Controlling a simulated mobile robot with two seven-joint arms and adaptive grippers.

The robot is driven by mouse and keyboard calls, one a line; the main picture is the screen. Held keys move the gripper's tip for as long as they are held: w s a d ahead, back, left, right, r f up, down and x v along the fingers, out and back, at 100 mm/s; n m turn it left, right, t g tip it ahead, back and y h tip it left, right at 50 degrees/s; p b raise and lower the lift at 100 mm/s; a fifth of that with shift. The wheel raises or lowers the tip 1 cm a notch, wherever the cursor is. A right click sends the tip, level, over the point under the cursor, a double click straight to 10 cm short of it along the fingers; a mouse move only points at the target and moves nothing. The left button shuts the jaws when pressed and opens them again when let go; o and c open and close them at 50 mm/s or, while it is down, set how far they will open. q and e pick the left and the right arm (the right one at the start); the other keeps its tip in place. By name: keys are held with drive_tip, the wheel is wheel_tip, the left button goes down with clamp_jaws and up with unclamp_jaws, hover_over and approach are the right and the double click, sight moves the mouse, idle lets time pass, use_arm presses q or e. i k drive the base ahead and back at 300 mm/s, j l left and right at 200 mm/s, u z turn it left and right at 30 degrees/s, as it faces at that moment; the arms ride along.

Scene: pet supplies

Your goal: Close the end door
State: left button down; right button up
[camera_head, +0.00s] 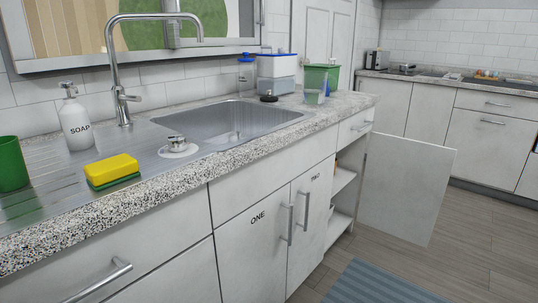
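The end door (407,188) is a plain pale cabinet door at the far right end of the counter run. It stands wide open, swung out into the room. Behind it the open cabinet shows white shelves (342,181) with a few small items partly visible. Two neighbouring doors, one marked ONE (258,234) and one with a smaller label (315,193), are shut. Neither of my grippers shows in the head view.
The granite counter (235,153) holds a sink, tap, soap bottle (75,120), sponge (112,171), green cup (11,165) and containers. A blue striped mat (375,285) lies on the wooden floor. The floor right of the open door is clear.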

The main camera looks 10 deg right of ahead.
sight(405, 183)
drive_tip(key=i+l+z, duration=0.1)
drive_tip(key=l+z, duration=0.3)
drive_tip(key=i+l+z, duration=0.15)
drive_tip(key=z, duration=0.3)
drive_tip(key=i+l+z, duration=0.15)
drive_tip(key=z, duration=0.25)
drive_tip(key=i+l+z, duration=0.25)
drive_tip(key=i, duration=0.5)
drive_tip(key=i+z, duration=0.25)
drive_tip(key=i, duration=0.5)
drive_tip(key=i+z, duration=0.4)
drive_tip(key=i, duration=0.35)
drive_tip(key=i+j+z, duration=0.2)
drive_tip(key=i+z, duration=0.15)
drive_tip(key=i, duration=0.35)
drive_tip(key=i+l+u, duration=0.25)
drive_tip(key=i+u, duration=0.15)
drive_tip(key=i, duration=0.15)
drive_tip(key=i+l+u, duration=0.45)
drive_tip(key=i+u, duration=0.1)
drive_tip(key=u, duration=0.3)
drive_tip(key=i+l+u, duration=0.1)
drive_tip(key=u, duration=0.3)
drive_tip(key=i+l+u, duration=0.1)
drive_tip(key=u, duration=0.3)
drive_tip(key=l+u, duration=0.15)
drive_tip(key=u, duration=0.25)
drive_tip(key=i+l, duration=0.05)
